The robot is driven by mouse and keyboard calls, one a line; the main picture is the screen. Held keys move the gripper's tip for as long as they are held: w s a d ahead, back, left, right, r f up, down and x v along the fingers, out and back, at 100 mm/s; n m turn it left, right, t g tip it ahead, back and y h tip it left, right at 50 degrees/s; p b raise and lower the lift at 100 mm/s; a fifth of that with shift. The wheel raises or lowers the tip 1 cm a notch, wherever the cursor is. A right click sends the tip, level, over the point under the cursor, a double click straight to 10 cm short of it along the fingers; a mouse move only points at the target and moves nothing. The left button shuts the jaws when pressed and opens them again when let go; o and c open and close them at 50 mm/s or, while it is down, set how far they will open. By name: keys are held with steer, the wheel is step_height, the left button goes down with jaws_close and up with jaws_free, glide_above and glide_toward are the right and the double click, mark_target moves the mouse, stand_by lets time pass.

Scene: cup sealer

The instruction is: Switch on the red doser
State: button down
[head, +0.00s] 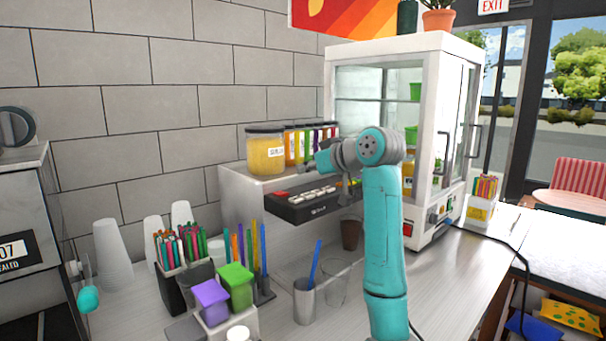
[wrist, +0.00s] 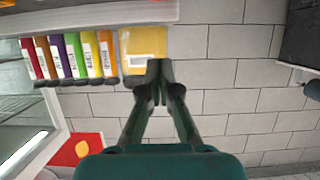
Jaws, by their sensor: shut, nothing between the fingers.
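The dosers stand in a row of coloured containers on top of a grey machine (head: 240,205). In the wrist view, where the scene appears upside down, a red doser (wrist: 29,59) is at the left end of the row. In the head view the far end of the row is small and partly behind my arm. My gripper (wrist: 159,72) is shut and empty. In the wrist view its tips overlap the lower edge of the large yellow jar (wrist: 143,42), well right of the red doser. I cannot tell whether they touch the jar.
A black button panel (head: 312,200) is on the machine's front. A glass-fronted cabinet (head: 432,50) stands to the right. A metal cup (head: 304,302) stands below the panel.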

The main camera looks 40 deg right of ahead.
glide_above(278, 192)
steer(key=s, duration=0.4)
step_height(278, 192, down, 3)
steer(key=shift+d+r, duration=0.1)
steer(key=shift+d, duration=0.05)
steer(key=f, duration=0.2)
steer(key=shift+s+d+f, duration=0.1)
steer(key=shift+s+f, duration=0.1)
steer(key=shift+f, duration=0.1)
steer(key=shift+s+f, duration=0.1)
steer(key=shift+f, duration=0.65)
steer(key=shift+f, duration=0.3)
steer(key=shift+r, duration=0.15)
steer(key=shift+r, duration=0.7)
